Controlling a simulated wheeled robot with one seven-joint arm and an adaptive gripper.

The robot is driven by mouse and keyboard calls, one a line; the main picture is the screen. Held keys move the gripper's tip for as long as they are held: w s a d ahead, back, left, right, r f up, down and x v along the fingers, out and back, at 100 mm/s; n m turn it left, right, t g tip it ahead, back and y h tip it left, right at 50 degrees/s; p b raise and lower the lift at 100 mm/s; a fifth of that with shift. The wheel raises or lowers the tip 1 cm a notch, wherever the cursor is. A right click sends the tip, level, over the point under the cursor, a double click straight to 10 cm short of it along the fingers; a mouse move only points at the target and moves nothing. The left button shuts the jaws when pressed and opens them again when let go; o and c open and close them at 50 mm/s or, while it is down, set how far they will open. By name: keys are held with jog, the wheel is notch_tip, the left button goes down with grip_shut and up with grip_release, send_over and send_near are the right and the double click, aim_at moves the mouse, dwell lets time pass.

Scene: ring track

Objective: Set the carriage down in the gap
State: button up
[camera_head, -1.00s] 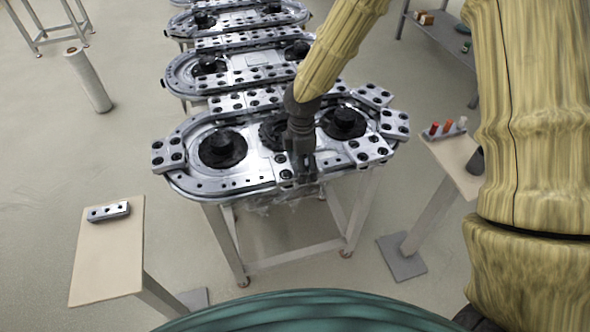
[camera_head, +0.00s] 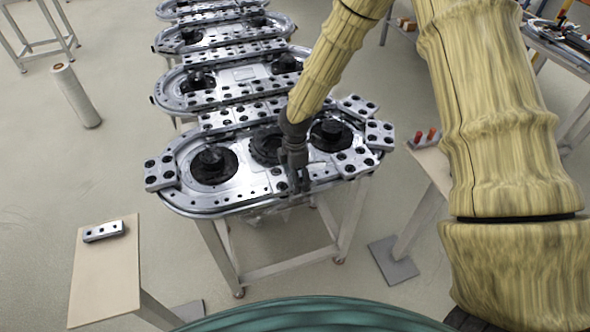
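The nearest ring track (camera_head: 225,203) is a silver oval on a metal stand, with black round hubs inside it. Silver carriages with dark holes sit along its far side, at its left end (camera_head: 160,171) and at its right end (camera_head: 380,135). My gripper (camera_head: 299,187) points down at the near straight of the track, left of a carriage (camera_head: 356,161) at the near right. A small holed piece, seemingly a carriage (camera_head: 279,180), shows at the fingers. Its hold and contact with the track are unclear. The near straight left of my gripper is bare rail.
A tan side stand (camera_head: 105,270) at the left bears a silver holed block (camera_head: 104,231). Another stand at the right bears red pieces (camera_head: 431,134). More ring tracks (camera_head: 180,98) stand behind. A white cylinder (camera_head: 76,95) stands on open floor at the left.

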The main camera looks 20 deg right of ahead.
jog(key=shift+f, duration=0.35)
dwell(0.3)
jog(key=o, duration=1.7)
notch_tip(320, 180, up, 13)
jog(key=b, duration=0.3)
jog(key=shift+f, duration=0.15)
